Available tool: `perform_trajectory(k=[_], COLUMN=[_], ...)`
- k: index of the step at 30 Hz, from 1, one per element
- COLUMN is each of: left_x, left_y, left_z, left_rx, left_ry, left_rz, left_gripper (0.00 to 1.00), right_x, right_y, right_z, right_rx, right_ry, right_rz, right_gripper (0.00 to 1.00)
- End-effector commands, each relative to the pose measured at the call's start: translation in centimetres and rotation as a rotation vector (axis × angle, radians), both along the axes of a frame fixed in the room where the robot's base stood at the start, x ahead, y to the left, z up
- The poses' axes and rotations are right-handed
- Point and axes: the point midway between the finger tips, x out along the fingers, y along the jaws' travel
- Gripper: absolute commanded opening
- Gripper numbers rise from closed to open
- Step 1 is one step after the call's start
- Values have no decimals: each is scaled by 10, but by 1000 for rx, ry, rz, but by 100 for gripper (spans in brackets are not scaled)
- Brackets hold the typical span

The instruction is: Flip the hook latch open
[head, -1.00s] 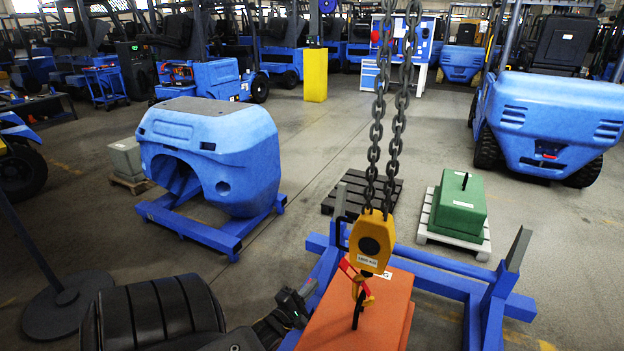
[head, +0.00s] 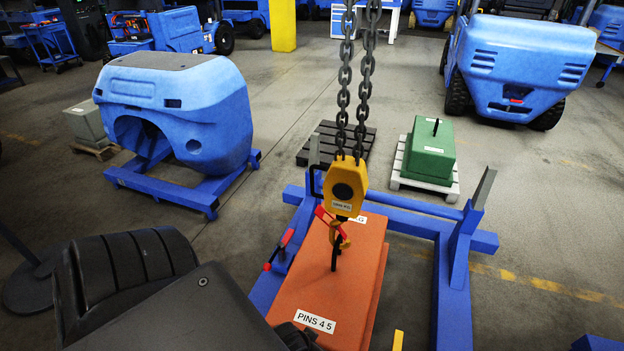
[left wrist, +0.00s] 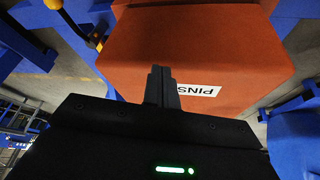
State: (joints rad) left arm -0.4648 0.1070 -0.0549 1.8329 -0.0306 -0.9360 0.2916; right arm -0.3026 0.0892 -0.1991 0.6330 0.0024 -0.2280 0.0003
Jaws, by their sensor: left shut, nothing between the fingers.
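A yellow hook block (head: 345,188) hangs on two chains above an orange counterweight block (head: 330,275). Its hook (head: 339,238) is at a black lifting eye (head: 335,256) on the block's top. A red latch lever (head: 325,216) slants at the hook's upper left; I cannot tell whether it is open. My left gripper (head: 303,338) is at the bottom edge of the head view, by the block's near end, apart from the hook and mostly hidden by my arm. In the left wrist view its fingers (left wrist: 162,84) are together and empty, before the orange block face.
The orange block sits in a blue frame (head: 446,290) with upright posts. A red-handled part (head: 281,248) is on the frame's left side. A green weight (head: 428,152) stands on a white pallet behind right. A blue counterweight casting (head: 180,110) stands at left.

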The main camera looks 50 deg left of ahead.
Motion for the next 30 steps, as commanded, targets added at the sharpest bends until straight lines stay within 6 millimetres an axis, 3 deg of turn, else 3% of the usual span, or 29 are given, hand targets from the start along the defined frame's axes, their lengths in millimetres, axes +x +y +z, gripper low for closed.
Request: perform_trajectory(k=[2, 11, 14, 18, 24, 30], left_x=[-23, -71, -98, -150, -210, -230], left_y=[-13, -13, -12, -6, 4, 8], left_z=[-27, -123, -158, -204, -237, -244], left_rx=[36, 57, 64, 77, 92, 98], left_ry=[88, 178, 211, 264, 315, 332], left_rz=[-117, -204, -233, -283, -337, -358], left_gripper=[0, 0, 0, 0, 0, 0], right_x=[0, 0, 0, 0, 0, 0], right_y=[-1, -4, -4, -4, -4, -3], right_z=[0, 0, 0, 0, 0, 0], right_rx=[-1, -4, -5, -5, -5, -5], right_ry=[0, 0, 1, 1, 1, 1], right_rz=[0, 2, 2, 2, 2, 2], right_gripper=[36, 36, 36, 36, 36, 36])
